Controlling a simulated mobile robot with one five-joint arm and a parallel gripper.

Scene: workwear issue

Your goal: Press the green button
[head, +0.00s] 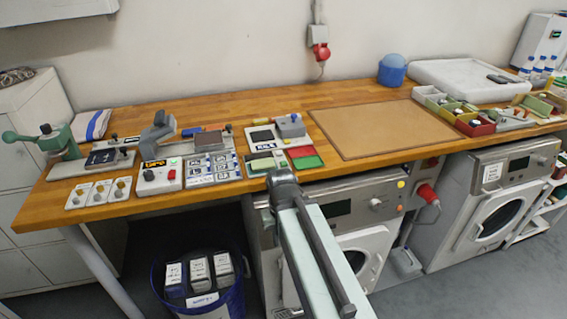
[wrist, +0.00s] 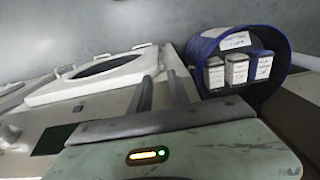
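A white control box (head: 160,176) with a lit red display stands on the wooden worktop at the left. It has small coloured buttons at its right side, one looking green (head: 172,162) and one red (head: 172,174); they are too small to be sure of. My gripper (wrist: 161,80) shows in the wrist view with its two fingers apart and nothing between them. It points at a washing machine front and a blue bin, away from the control box. In the head view my arm reaches up toward the worktop's front edge; the fingers cannot be made out there.
The worktop (head: 220,111) also holds a green-handled press (head: 58,140), a card panel (head: 212,171), and green (head: 308,162) and red pads. A blue bin (head: 222,298) and washing machines (head: 500,200) stand below. A brown board (head: 380,125) lies right of centre.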

